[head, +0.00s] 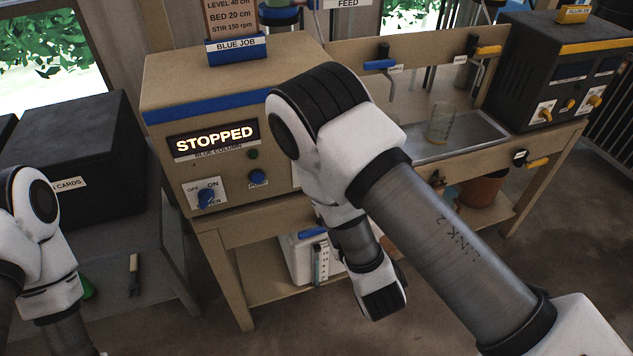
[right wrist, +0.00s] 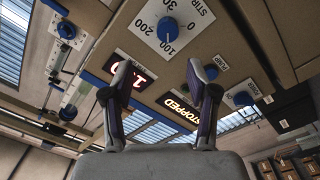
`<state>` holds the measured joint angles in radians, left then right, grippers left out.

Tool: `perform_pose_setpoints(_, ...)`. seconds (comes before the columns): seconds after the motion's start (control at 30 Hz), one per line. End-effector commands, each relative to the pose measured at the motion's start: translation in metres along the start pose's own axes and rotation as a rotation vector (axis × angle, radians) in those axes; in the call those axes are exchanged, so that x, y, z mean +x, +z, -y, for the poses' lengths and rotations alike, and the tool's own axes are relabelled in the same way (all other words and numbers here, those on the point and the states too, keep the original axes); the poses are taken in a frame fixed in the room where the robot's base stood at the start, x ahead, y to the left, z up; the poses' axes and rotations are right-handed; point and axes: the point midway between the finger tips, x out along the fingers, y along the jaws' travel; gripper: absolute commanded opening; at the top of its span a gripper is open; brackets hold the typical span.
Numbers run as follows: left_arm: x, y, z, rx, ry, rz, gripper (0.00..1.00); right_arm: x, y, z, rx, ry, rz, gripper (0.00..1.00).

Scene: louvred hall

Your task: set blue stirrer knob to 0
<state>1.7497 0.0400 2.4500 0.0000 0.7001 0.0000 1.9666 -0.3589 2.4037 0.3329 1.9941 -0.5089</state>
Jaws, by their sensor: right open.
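The blue stirrer knob (right wrist: 167,28) shows near the top of the right wrist view, on a white dial plate marked 100, 200 and 300 and labelled STIR. I cannot tell where its pointer stands. My right gripper (right wrist: 161,88) is open and empty, its two fingers apart, with the knob beyond the fingertips and not touched. In the head view my right arm covers the right part of the blue column's panel, and neither the stirrer knob nor my right gripper can be made out. My left gripper is outside both views.
A lit STOPPED display (head: 215,138), a blue power knob (head: 206,197) and a blue pump knob (head: 257,176) are on the panel's left part. A black box (head: 70,150) stands at left. A glass beaker (head: 440,122) stands on a tray beyond my right arm.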

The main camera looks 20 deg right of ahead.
Motion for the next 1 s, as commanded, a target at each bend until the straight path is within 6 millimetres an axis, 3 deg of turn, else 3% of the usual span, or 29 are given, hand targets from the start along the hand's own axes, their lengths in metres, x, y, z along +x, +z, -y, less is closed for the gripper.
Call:
perform_pose_setpoints(0.03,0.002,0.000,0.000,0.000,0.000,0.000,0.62,-0.004,0.005,0.009,-0.002,-0.017,0.008,0.58)
perform_pose_setpoints(0.17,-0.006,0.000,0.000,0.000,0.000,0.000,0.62,-0.003,0.006,0.009,0.000,-0.022,0.016,0.58)
perform_pose_setpoints(0.6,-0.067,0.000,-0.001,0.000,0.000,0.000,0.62,0.023,0.004,0.004,0.001,-0.020,0.018,0.58)
perform_pose_setpoints(0.7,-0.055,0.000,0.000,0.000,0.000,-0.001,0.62,0.037,0.009,0.011,0.000,-0.017,0.014,0.58)
perform_pose_setpoints(1.0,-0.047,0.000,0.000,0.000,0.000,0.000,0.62,0.079,0.011,0.012,-0.001,-0.017,0.015,0.58)
